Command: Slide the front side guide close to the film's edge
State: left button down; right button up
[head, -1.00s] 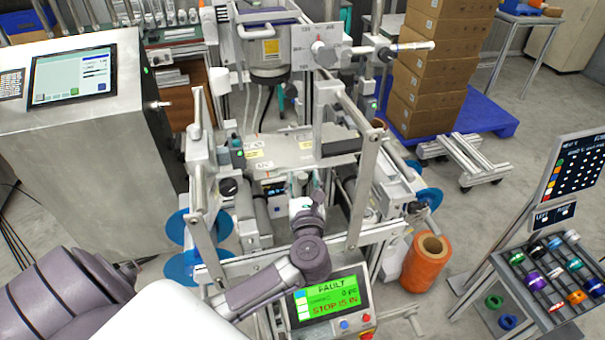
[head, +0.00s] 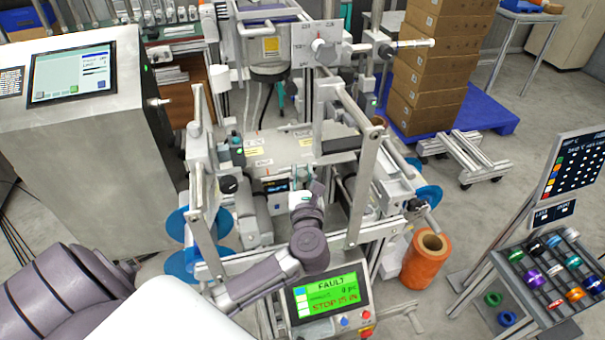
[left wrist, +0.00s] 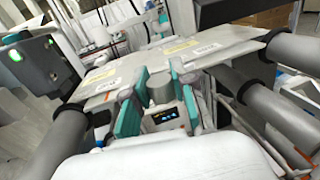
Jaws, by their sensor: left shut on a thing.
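My left gripper (head: 303,180) reaches into the middle of the machine from the front. In the left wrist view its two teal-padded fingers (left wrist: 160,103) are closed on a grey round knob (left wrist: 160,88), which seems to belong to the front side guide. A light flat bed with printed labels (left wrist: 122,70) lies just beyond the fingers; it also shows in the head view (head: 262,148). I cannot clearly tell the film's edge from the bed, nor the gap between guide and film. The guide's lower part is hidden by my fingers. My right gripper is not in view.
Upright frame bars (head: 362,190) stand on the right, close to my arm. A fault panel (head: 328,295) is at the front, reading FAULT and STOP IS IN. An orange roll (head: 425,262) stands on the floor at right.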

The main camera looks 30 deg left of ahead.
pick_arm(q)
jog(key=shift+x, duration=0.75)
jog(key=shift+s+a, duration=0.1)
jog(key=shift+a, duration=0.05)
jog(key=c, duration=0.9)
grip_release()
jog(key=shift+s, duration=0.1)
jog(key=shift+s+d+f, duration=0.1)
jog(key=shift+s+d, duration=0.15)
jog(key=shift+d, duration=0.05)
jog(key=v, duration=1.1)
jog(key=shift+d, duration=0.1)
